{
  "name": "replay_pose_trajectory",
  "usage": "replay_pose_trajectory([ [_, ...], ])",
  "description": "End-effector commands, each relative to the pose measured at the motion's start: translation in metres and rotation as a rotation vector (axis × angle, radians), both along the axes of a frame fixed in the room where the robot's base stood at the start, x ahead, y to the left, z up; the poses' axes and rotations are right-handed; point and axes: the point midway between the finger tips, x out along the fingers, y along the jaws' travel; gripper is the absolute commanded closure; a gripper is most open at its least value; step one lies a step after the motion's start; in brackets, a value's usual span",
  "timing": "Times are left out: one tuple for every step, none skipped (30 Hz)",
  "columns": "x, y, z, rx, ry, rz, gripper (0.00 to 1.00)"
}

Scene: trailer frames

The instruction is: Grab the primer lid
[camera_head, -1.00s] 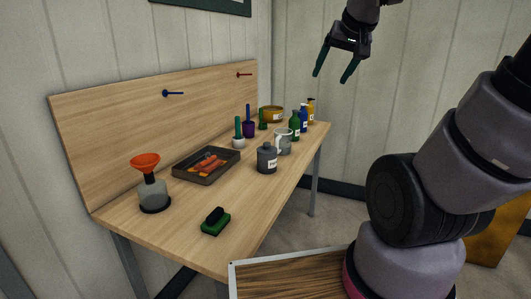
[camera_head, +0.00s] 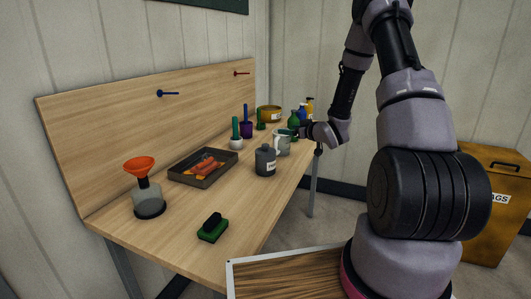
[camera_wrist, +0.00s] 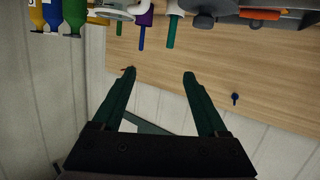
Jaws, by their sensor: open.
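A dark grey primer can (camera_head: 265,164) with a pale label stands mid-table in the head view. Its grey lid (camera_head: 265,148) sits on top. In the wrist view, which looks upside down, a grey rounded shape at the top edge appears to be the lid (camera_wrist: 203,20), up and right of the fingers. My gripper (camera_wrist: 158,74) is open with nothing between its green fingers. In the head view my gripper (camera_head: 301,131) is beyond the can, near the mug and bottles; its fingers are mostly hidden there.
A pale mug (camera_head: 283,143) stands just behind the can. Green (camera_head: 293,126) and blue bottles line the far end. A dark tray (camera_head: 204,168) with orange items, an orange funnel (camera_head: 139,166) and a green brush (camera_head: 213,229) occupy the near side. A backboard (camera_head: 150,130) rises behind the table.

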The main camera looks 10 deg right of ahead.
Motion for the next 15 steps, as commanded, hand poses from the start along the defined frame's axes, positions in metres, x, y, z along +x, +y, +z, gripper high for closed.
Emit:
replay_pose_trajectory([
  [-0.004,0.005,-0.023,0.029,-0.020,0.032,0.24],
  [-0.006,0.008,-0.032,0.045,-0.038,0.052,0.24],
  [-0.010,0.012,-0.042,0.065,-0.062,0.075,0.24],
  [-0.013,0.015,-0.050,0.080,-0.079,0.091,0.24],
  [-0.016,0.018,-0.056,0.094,-0.094,0.106,0.24],
  [-0.020,0.022,-0.063,0.112,-0.114,0.124,0.24],
  [-0.023,0.024,-0.067,0.123,-0.127,0.135,0.24],
  [-0.025,0.026,-0.071,0.133,-0.140,0.144,0.24],
  [-0.029,0.027,-0.075,0.145,-0.153,0.154,0.24],
  [-0.031,0.029,-0.078,0.151,-0.161,0.160,0.24],
  [-0.032,0.030,-0.080,0.157,-0.167,0.165,0.24],
  [-0.033,0.032,-0.081,0.163,-0.176,0.172,0.24],
  [-0.032,0.034,-0.082,0.165,-0.181,0.175,0.24],
  [-0.030,0.036,-0.082,0.167,-0.183,0.178,0.24],
  [-0.026,0.040,-0.083,0.169,-0.185,0.181,0.24],
])
